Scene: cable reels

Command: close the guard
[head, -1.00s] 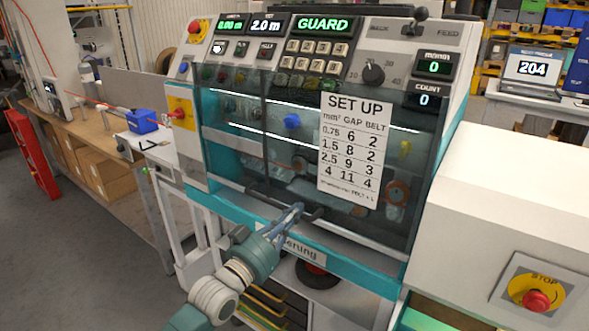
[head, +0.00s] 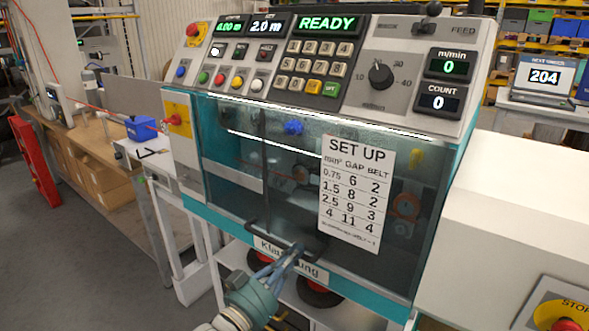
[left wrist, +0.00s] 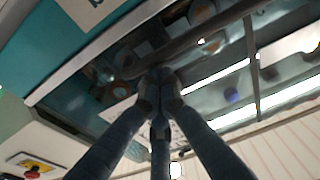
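The guard (head: 232,172) is the clear, dark-tinted front panel of the machine, with a SET UP sheet (head: 355,190) on it. It hangs down over the front, its lower edge near the teal sill. A dark bar handle (head: 251,226) runs along its lower part. My left gripper (head: 292,252) reaches up from below, its fingers drawn together at the handle. In the left wrist view the fingertips (left wrist: 160,80) meet at the bar and appear closed on it; the exact contact is hard to see. My right gripper is out of view.
The control panel's display (head: 328,23) reads READY. A white housing (head: 510,205) with a red stop button (head: 566,325) stands at the right. A workbench with a blue box (head: 140,129) stands at the left, with open floor before it.

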